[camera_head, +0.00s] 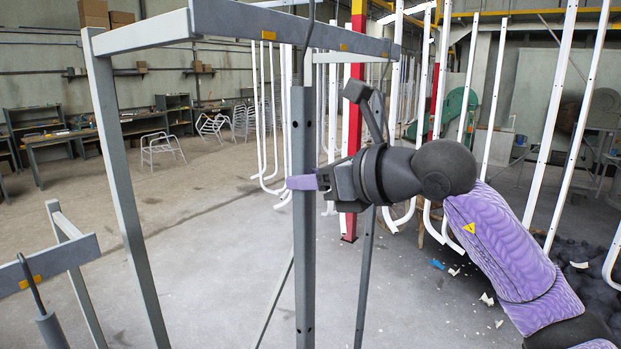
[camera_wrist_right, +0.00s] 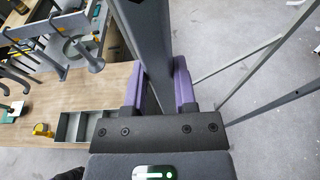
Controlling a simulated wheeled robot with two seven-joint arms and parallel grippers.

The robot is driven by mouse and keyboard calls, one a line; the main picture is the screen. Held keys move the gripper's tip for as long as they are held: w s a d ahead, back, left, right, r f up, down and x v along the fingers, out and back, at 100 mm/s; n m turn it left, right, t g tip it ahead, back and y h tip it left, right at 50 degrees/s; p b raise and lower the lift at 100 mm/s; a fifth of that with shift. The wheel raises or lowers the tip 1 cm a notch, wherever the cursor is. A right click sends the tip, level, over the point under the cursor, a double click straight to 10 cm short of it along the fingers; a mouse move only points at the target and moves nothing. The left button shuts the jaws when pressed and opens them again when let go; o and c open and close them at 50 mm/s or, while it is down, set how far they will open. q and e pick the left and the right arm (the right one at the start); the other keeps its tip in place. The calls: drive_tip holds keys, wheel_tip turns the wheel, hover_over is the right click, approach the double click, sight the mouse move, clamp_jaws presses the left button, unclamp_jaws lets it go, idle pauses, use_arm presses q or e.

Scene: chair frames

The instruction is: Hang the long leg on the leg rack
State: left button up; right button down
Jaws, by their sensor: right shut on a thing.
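The long leg (camera_head: 304,240) is a grey square tube, upright, with a thin dark rod (camera_head: 307,45) rising from its top. The rod passes in front of the rack's front bar and leaves the picture at the top; I cannot tell whether it is hooked on. The leg rack (camera_head: 125,190) is a tall grey frame whose top bar carries orange marks. My right gripper (camera_head: 303,182) is shut on the leg from the right, partway down it. The leg also shows between the purple fingers in the right wrist view (camera_wrist_right: 145,45). My left gripper is out of view.
A lower grey rack (camera_head: 40,262) with a shorter leg (camera_head: 51,328) stands at the bottom left. A wooden bench with a grey tray (camera_wrist_right: 80,127) and yellow tape measure (camera_wrist_right: 42,130) shows in the wrist view. White tubes hang behind, near a red post (camera_head: 350,215).

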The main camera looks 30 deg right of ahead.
idle(0.3)
drive_tip(key=shift+w, duration=0.1)
drive_tip(key=shift+w+a+r+p, duration=0.1)
drive_tip(key=shift+w+a+p, duration=0.15)
drive_tip(key=shift+w+p, duration=0.25)
drive_tip(key=shift+w+a+p, duration=0.2)
drive_tip(key=shift+w+p, duration=0.2)
drive_tip(key=shift+p, duration=0.05)
drive_tip(key=shift+w, duration=0.1)
drive_tip(key=shift+w+a+p, duration=0.2)
drive_tip(key=shift+w+p, duration=0.15)
drive_tip(key=shift+w, duration=0.05)
idle(0.3)
drive_tip(key=shift+w+a, duration=0.15)
drive_tip(key=shift+w, duration=0.15)
drive_tip(key=shift+w+a+p, duration=0.1)
drive_tip(key=shift+w+p, duration=0.2)
drive_tip(key=shift+p, duration=0.15)
drive_tip(key=shift+w+a, duration=0.15)
drive_tip(key=shift+w, duration=0.25)
idle(0.5)
